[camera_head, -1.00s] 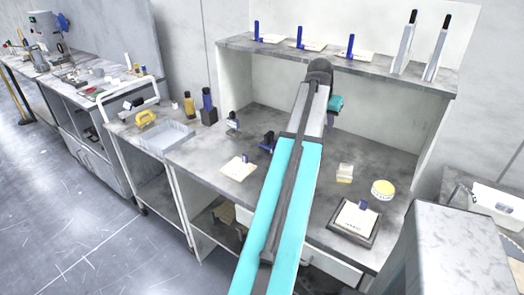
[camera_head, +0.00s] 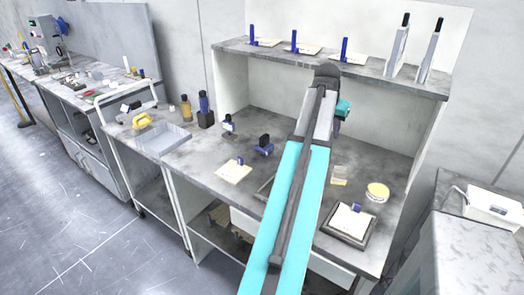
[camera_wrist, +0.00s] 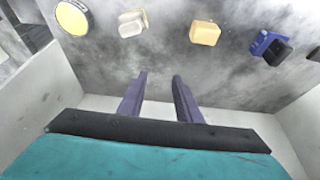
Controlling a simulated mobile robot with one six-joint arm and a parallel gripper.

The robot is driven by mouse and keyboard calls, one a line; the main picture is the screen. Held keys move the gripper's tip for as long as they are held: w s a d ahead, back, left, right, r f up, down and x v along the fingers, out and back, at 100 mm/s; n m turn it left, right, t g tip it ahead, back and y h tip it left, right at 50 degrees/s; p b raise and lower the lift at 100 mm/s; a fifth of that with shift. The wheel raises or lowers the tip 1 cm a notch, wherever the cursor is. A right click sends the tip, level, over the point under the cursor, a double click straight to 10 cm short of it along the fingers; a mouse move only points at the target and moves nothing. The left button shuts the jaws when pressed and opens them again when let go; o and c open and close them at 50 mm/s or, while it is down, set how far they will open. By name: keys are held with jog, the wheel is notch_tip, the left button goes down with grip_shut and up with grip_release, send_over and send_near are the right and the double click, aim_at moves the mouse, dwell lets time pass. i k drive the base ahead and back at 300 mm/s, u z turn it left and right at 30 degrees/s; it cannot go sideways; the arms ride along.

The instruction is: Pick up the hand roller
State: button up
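I cannot single out the hand roller with certainty. A thin dark rod-like thing (camera_head: 266,184) lies on the bench, partly hidden behind my arm; its kind is unclear. A blue piece with a black top (camera_head: 264,146) stands left of my arm; a similar one shows at the right of the wrist view (camera_wrist: 272,46). My gripper (camera_wrist: 159,88) is open and empty, its two dark fingers apart above the bench.
The grey bench (camera_head: 210,160) also holds a yellow round tin (camera_head: 377,192), a pale yellow block (camera_head: 339,175), a framed card (camera_head: 349,222) and a flat card (camera_head: 234,171). A shelf (camera_head: 375,67) with upright tools overhangs the back. Bare bench lies beneath my fingers.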

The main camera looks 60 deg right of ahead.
aim_at(264, 145)
jog(key=i, duration=0.95)
jog(key=u, duration=0.05)
